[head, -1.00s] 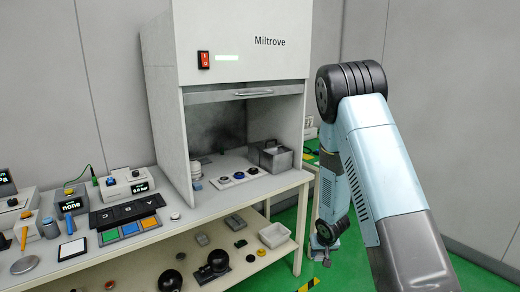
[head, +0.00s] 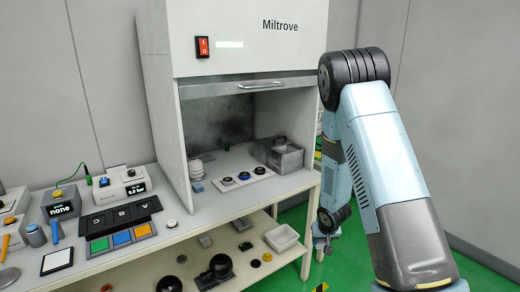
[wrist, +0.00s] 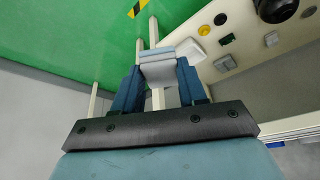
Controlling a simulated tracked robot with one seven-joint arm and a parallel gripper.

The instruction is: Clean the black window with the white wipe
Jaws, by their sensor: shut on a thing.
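My gripper (wrist: 160,80) shows in the wrist view, its two blue fingers shut on a pale, whitish block-like piece, which looks like the white wipe (wrist: 162,65). In the head view, my gripper (head: 325,243) hangs low beside the bench's right end, small and partly hidden by my arm. A flat black-framed panel with a white face (head: 57,262) lies at the bench's front left; it may be the black window, but I cannot tell for sure. My gripper is well away from it.
A Miltrove fume cabinet (head: 245,40) stands on the bench (head: 190,222), with knobs and a metal box (head: 284,155) inside. Coloured tiles (head: 122,238) and small instruments lie left. The lower shelf holds black round items and a white tray (head: 281,237). Green floor (wrist: 60,40) is clear.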

